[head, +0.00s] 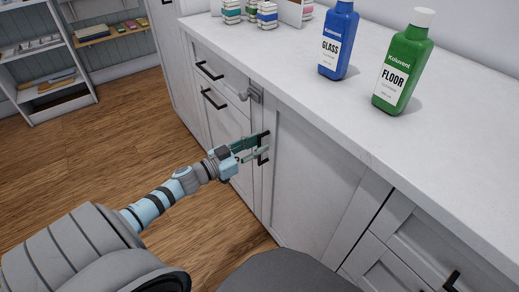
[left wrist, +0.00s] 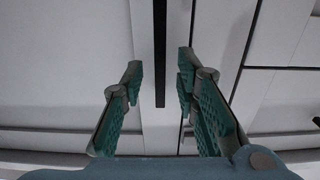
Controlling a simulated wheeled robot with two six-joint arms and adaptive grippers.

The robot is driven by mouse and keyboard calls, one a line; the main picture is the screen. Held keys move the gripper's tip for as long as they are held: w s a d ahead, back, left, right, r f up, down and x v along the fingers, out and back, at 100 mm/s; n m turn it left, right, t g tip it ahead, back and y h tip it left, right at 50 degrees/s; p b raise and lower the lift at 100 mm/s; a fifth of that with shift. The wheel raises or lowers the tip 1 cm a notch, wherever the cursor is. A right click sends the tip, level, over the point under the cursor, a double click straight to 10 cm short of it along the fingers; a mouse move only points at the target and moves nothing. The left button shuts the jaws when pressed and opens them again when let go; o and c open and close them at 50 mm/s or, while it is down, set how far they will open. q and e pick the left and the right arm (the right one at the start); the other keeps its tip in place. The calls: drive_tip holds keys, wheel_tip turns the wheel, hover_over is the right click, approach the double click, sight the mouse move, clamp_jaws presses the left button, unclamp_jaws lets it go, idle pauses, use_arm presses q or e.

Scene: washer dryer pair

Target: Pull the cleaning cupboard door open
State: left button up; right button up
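The cleaning cupboard door (head: 309,166) is a pale panelled door under the worktop, and it looks shut. A black upright bar handle (head: 264,156) sits near its left edge. My left gripper (head: 262,146) is at this handle with its green-padded fingers apart. In the left wrist view the handle (left wrist: 160,55) runs down between the two open fingertips (left wrist: 160,75), with a gap on each side. I cannot tell how deep the handle sits between the fingers. My right gripper is not in view.
A grey metal latch or hook (head: 252,93) sits at the door's upper left. Drawers with black handles (head: 211,71) lie left of the door and more (head: 451,281) lie right. A blue bottle (head: 338,42) and a green bottle (head: 403,65) stand on the worktop (head: 300,75). The wooden floor (head: 110,130) is clear.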

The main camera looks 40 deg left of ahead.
use_arm(q)
drive_tip(key=shift+w+d+r, duration=0.1)
drive_tip(key=shift+w+d, duration=0.05)
drive_tip(key=shift+w, duration=0.5)
drive_tip(key=shift+c, duration=0.3)
clamp_jaws()
drive_tip(key=shift+s, duration=0.1)
